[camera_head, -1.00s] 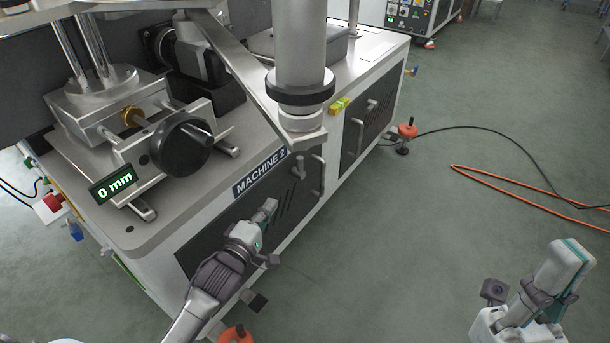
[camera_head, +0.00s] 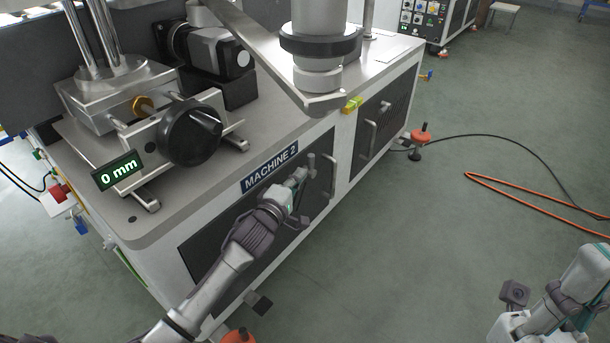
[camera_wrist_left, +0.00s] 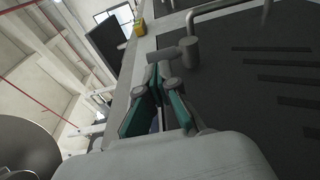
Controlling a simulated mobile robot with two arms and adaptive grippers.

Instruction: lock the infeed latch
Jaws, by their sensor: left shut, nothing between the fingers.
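The infeed latch (camera_head: 311,161), a small grey knob with a crossbar, sits on the dark front door of Machine 2, near its upper right corner. In the left wrist view the latch (camera_wrist_left: 172,53) shows as a short cylinder on a post. My left gripper (camera_head: 301,173) is shut and empty, just beside the latch. In the left wrist view its fingertips (camera_wrist_left: 161,72) are close to the end of the latch; I cannot tell whether they touch it. My right gripper (camera_head: 590,262) is far off at the lower right, partly cut off, and its jaws are unclear.
A bar door handle (camera_head: 329,178) stands just right of the latch. The MACHINE 2 label (camera_head: 270,167) is above the door. A black handwheel (camera_head: 190,133) and a 0 mm display (camera_head: 118,171) are on the machine top. An orange cable (camera_head: 520,195) lies on open floor.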

